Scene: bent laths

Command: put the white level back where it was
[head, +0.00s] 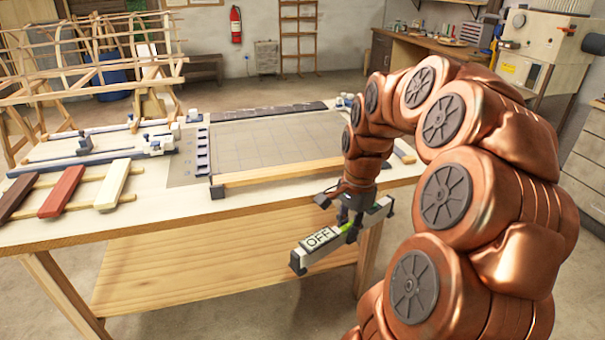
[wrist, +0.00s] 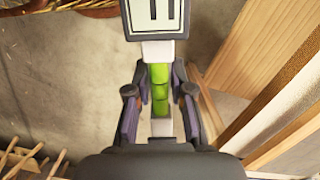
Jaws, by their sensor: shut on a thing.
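The white level (head: 318,243) is a long pale bar with dark end caps, an "OFF" label and a green part near its middle. My gripper (head: 350,222) is shut on it around the middle. The level hangs in the air just in front of the workbench's front edge, sloping down to the left in the head view. In the wrist view, my gripper's fingers (wrist: 158,105) sit on both sides of the level's green section (wrist: 158,82). The label end (wrist: 156,18) points to the top of that view, cut off by the frame.
The workbench (head: 150,222) carries a gridded plate (head: 275,140) with a wooden front strip (head: 280,172). At left, brown, red (head: 62,190) and cream (head: 112,184) bars lie on wooden rails. Clamps (head: 85,146) lie behind them. A wooden lath frame (head: 90,60) stands beyond.

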